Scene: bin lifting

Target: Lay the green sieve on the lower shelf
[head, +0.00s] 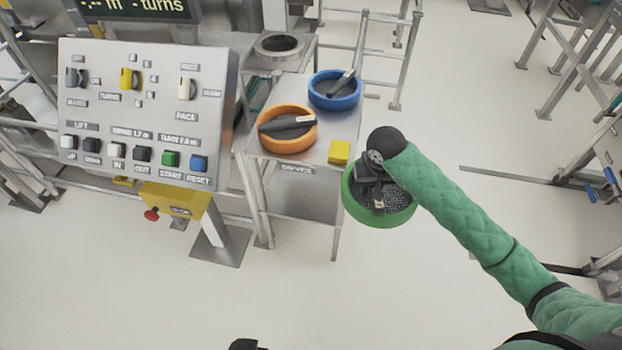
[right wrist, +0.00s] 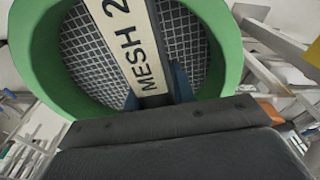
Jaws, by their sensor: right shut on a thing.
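The green sieve (head: 404,218) is in the air to the right of the sieve stand. Its green rim, wire mesh and a crossbar marked "MESH 2" fill the top of the right wrist view (right wrist: 232,40). My right gripper (head: 377,190) is shut on that crossbar; its fingertips (right wrist: 155,92) sit on either side of the bar in the right wrist view. The lower shelf (head: 305,207) is a grey plate under the stand's top, left of the sieve and partly hidden by the top. It looks empty where it shows.
The stand's top (head: 300,155) holds an orange sieve (head: 262,142), a blue sieve (head: 334,102) and a yellow block (head: 339,151). A stand leg (head: 336,220) is between sieve and shelf. A control panel (head: 140,110) stands left. The floor in front is clear.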

